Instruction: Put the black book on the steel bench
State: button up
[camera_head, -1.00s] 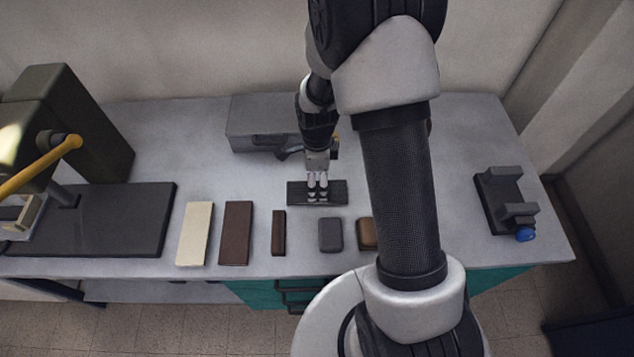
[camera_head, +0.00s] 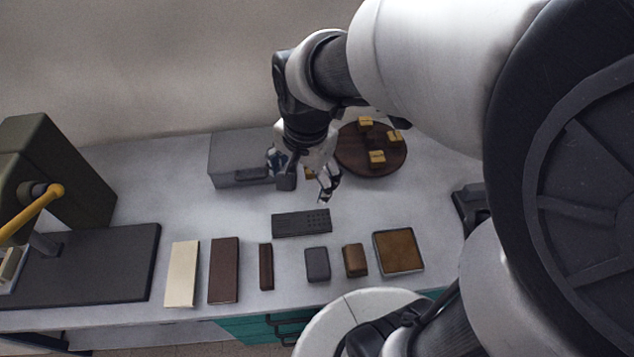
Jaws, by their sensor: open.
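A flat black slab (camera_head: 301,222) lies on the grey bench top (camera_head: 180,205), in the middle. Small dots show on its right part, and I cannot tell for sure that it is the black book. A small dark grey block (camera_head: 317,264) lies in front of it. My gripper (camera_head: 328,190) is open and empty, above the bench behind and slightly right of the slab, apart from it. The grey top over green drawers looks like the steel bench, though its material is not certain.
A cream slab (camera_head: 182,273), brown slab (camera_head: 224,269), narrow brown block (camera_head: 266,266), small brown block (camera_head: 355,260) and square brown tray (camera_head: 398,251) line the front. Behind are a grey box (camera_head: 232,158) and round board (camera_head: 372,158) with yellow pieces. A press (camera_head: 52,165) stands left.

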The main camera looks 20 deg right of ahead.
jog(key=s+r+n+t, duration=0.1)
jog(key=s+r+n, duration=0.2)
jog(key=s+n, duration=0.2)
jog(key=s+a+r+n+t, duration=0.1)
jog(key=s+r+n, duration=0.3)
jog(key=s+n, duration=0.2)
jog(key=shift+s, duration=1)
